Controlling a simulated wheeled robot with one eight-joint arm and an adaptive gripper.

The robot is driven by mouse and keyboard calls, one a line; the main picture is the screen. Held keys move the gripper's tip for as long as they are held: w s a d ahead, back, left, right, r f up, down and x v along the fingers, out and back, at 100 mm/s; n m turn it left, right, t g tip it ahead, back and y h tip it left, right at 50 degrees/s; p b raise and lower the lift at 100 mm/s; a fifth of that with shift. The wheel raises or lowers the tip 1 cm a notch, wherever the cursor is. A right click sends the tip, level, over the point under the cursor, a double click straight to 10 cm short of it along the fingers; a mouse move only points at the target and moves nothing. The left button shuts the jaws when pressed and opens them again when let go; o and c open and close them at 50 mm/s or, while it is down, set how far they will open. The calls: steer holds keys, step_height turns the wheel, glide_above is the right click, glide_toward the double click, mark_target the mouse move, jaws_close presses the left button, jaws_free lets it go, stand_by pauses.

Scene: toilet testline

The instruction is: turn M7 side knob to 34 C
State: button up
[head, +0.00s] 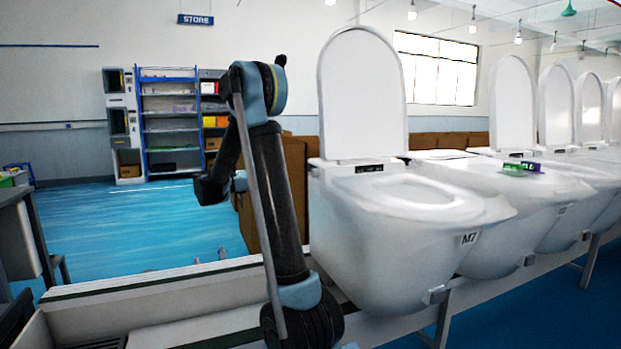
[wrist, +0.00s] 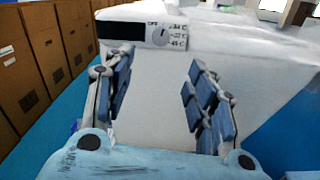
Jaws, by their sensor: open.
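The toilet M7 (head: 395,235) stands nearest in the head view, lid raised, with its label on the front. In the wrist view its side panel carries a small round knob (wrist: 162,35) beside a dark display (wrist: 122,31). OFF is printed at the knob's upper left, and temperature marks including 34 C and 45 C run down its right. The knob's mark looks roughly upward; its exact setting is too small to read. My gripper (wrist: 158,95) is open and empty, its two fingers spread below the panel in the picture, apart from the knob. Its fingers are not clear in the head view.
More toilets (head: 530,195) line up to the right on the rail. Green and purple items (head: 522,168) lie on the neighbouring one. Brown cabinets (wrist: 30,75) stand at the left in the wrist view. Shelves (head: 168,120) stand far back; blue floor between is mostly open.

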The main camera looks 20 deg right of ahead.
mark_target(316, 173)
steer(key=d, duration=1.6)
steer(key=shift+w+d, duration=0.3)
steer(key=shift+d, duration=0.1)
steer(key=c, duration=1.1)
